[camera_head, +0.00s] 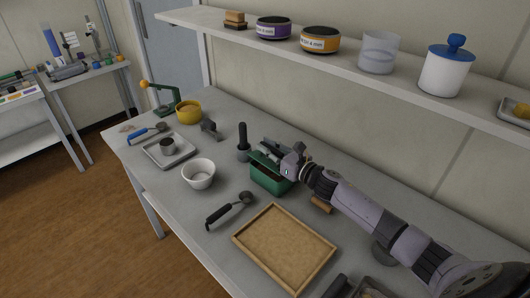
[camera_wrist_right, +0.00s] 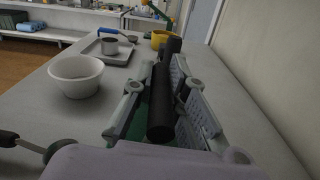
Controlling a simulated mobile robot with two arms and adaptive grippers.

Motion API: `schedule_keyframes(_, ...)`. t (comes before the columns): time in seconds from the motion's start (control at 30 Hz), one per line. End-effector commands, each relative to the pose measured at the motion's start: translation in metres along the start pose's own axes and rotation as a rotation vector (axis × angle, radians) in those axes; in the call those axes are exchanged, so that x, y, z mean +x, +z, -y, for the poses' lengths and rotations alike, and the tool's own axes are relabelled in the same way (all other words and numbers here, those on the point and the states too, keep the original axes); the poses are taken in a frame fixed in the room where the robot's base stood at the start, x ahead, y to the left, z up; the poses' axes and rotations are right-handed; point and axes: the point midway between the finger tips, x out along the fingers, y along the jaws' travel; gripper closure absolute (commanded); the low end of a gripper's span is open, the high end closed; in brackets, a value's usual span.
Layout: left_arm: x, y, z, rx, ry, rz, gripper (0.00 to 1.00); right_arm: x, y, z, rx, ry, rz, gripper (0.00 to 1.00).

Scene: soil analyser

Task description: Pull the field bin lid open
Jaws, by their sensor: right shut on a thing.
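The green field bin (camera_head: 268,181) stands on the bench near the middle of the head view. Its dark inside shows at the top, and its lid (camera_head: 266,157) appears raised at a tilt, partly hidden by my right gripper (camera_head: 289,163). In the right wrist view, my right gripper (camera_wrist_right: 163,105) has its two fingers on either side of a thick dark bar (camera_wrist_right: 160,103), which seems to be the lid's handle. A strip of green bin (camera_wrist_right: 125,118) shows beside the left finger. My left gripper is not in view.
A black upright tool (camera_head: 242,138) stands just behind the bin. A white bowl (camera_head: 198,174), a black-handled scoop (camera_head: 229,209) and a wooden-rimmed tray (camera_head: 240,238) lie nearby. A shelf (camera_head: 345,65) with jars runs along the wall above.

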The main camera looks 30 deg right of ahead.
Motion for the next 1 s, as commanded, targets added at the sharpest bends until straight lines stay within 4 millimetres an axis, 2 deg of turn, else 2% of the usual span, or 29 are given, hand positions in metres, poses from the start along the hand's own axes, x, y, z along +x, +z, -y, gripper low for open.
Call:
schedule_keyframes(0.4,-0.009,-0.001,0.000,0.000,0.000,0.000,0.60,0.000,0.034,0.035,0.390,-0.003,0.001,1.00)
schedule_keyframes(0.7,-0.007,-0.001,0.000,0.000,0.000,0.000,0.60,0.000,0.046,0.065,0.674,-0.003,0.002,1.00)
schedule_keyframes(1.0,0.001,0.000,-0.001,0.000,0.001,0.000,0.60,0.000,0.050,0.094,0.939,-0.003,0.002,1.00)
